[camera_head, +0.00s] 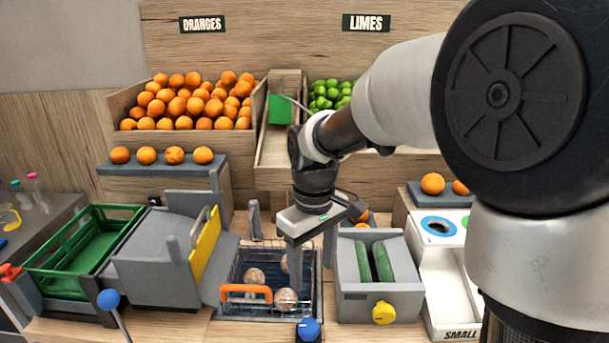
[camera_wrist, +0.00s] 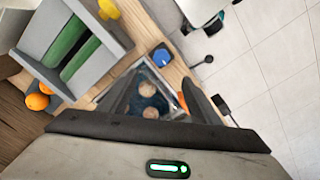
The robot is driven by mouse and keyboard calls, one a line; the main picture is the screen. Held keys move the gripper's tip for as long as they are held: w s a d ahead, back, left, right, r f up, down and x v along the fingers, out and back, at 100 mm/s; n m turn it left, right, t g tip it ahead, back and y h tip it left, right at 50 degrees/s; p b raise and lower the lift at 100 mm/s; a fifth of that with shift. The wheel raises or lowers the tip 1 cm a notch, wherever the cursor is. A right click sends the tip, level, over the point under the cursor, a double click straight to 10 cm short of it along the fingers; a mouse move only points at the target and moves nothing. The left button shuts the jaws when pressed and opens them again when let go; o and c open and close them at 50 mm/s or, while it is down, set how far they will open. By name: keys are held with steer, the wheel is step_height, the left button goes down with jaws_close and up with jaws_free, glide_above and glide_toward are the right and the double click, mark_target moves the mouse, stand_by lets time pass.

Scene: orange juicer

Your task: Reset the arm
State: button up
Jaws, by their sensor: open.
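My gripper (camera_head: 299,238) hangs pointing down over the back right part of a wire basket (camera_head: 226,300) in a dark tub. It is open, and nothing shows between its fingers. The wrist view also shows my gripper (camera_wrist: 160,105) with its two dark fingers spread over the tub. Several brownish round things (camera_head: 286,300) lie in the basket, partly hidden by the gripper and the orange handle (camera_head: 246,290). My arm (camera_head: 400,90) reaches in from the right of the head view.
A grey box with green inserts (camera_head: 362,262) stands right of the basket. A grey machine with a yellow plate (camera_head: 205,245) and a green crate (camera_head: 85,250) stand left. Behind are oranges (camera_head: 185,103), limes (camera_head: 325,94) and a ledge with oranges (camera_head: 160,165).

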steer(key=s+d+r+m+t+p, duration=0.2)
steer(key=s+d+r+m+p, duration=0.1)
steer(key=s+d+r, duration=0.3)
steer(key=s+d+r+m+t+p, duration=0.2)
steer(key=s+d+r+m, duration=0.3)
steer(key=s+r, duration=0.4)
steer(key=shift+s+d+r+t+p, duration=0.3)
steer(key=shift+s+d+t+p, duration=0.15)
steer(key=shift+s+t, duration=0.2)
